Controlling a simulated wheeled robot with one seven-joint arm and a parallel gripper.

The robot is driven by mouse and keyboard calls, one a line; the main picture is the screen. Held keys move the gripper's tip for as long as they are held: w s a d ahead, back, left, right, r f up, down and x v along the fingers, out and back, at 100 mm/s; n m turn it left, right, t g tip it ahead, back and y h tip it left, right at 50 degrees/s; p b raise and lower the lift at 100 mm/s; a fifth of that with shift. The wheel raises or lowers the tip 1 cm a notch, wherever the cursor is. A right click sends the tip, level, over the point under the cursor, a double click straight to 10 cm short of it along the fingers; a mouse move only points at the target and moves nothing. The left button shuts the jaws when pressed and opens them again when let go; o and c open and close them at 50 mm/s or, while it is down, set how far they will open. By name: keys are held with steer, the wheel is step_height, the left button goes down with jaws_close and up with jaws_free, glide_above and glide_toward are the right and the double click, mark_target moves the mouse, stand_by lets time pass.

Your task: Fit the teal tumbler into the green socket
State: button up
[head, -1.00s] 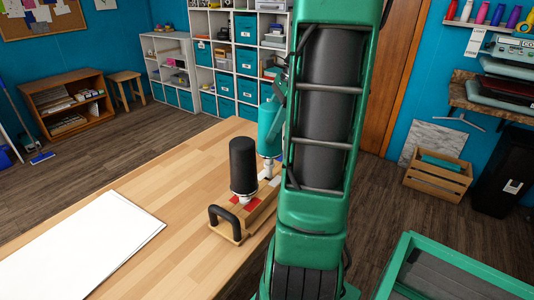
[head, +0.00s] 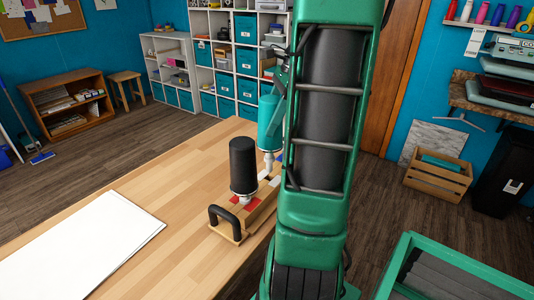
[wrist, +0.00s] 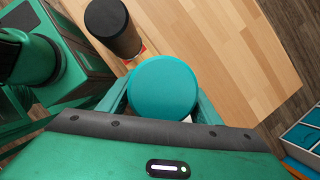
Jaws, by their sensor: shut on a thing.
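The teal tumbler (head: 269,122) is upright, with a narrow white lower end, above the far end of a wooden holder (head: 226,229). In the wrist view its round teal top (wrist: 163,88) lies between the two green fingers of my gripper (wrist: 162,104). My gripper is shut on the tumbler. In the head view my arm covers most of the gripper. I cannot make out the green socket; the tumbler and my arm cover that part of the holder. Whether the tumbler's lower end touches the holder is not clear.
A black tumbler (head: 243,165) stands upright on the holder over a red patch, close beside the teal one. The holder has a black handle (head: 222,214) at its near end. A white sheet (head: 85,245) lies on the wooden table (head: 150,190), with clear tabletop between.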

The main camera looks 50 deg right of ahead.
steer(key=c, duration=0.4)
stand_by(0.4)
